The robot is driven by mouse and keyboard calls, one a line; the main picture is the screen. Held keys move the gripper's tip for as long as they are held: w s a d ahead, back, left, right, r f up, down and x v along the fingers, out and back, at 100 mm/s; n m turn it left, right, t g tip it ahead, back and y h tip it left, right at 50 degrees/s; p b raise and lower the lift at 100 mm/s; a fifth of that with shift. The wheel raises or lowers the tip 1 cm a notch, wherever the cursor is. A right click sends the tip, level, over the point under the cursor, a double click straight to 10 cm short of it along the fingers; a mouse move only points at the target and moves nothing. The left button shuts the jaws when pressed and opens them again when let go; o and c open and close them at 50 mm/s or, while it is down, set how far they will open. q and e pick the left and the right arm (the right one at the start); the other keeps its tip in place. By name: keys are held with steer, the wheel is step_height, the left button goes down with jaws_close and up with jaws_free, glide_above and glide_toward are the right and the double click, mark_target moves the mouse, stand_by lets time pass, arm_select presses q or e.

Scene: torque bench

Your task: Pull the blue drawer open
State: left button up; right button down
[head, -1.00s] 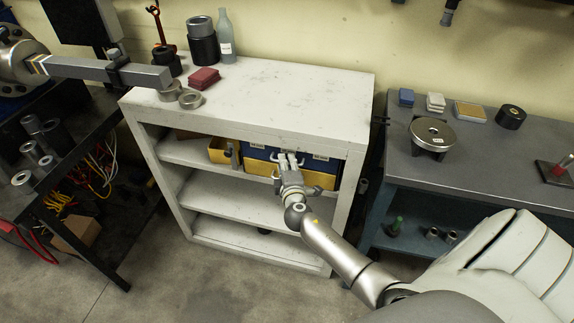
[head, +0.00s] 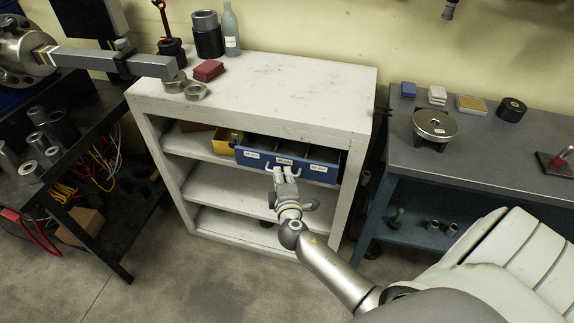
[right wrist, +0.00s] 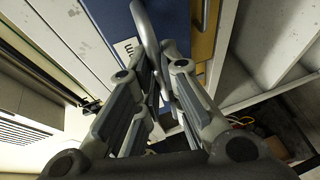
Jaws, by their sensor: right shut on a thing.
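The blue drawer (head: 268,160) stands pulled out from the white shelf unit's upper bay. Its open top and inner compartments show in the head view, and its front carries white labels. My right gripper (head: 283,173) is at the middle of the drawer front. In the right wrist view, my right gripper (right wrist: 159,80) is shut on the drawer's grey handle (right wrist: 146,28), beside the blue front (right wrist: 100,20) and a white label. My left gripper is not in view.
A yellow bin (head: 223,144) sits left of the drawer in the same bay. The white shelf unit (head: 290,92) carries a bottle, dark cylinders, red blocks and metal rings on top. A grey bench (head: 470,165) stands to the right. Open floor lies in front.

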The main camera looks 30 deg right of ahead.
steer(key=s+a+b, duration=0.1)
steer(key=s+a, duration=0.5)
steer(key=a, duration=0.1)
steer(key=shift+s+a+b, duration=0.3)
steer(key=shift+b, duration=0.1)
steer(key=c, duration=1.6)
jaws_free()
steer(key=shift+o, duration=0.2)
steer(key=v, duration=1.2)
steer(key=shift+d, duration=0.1)
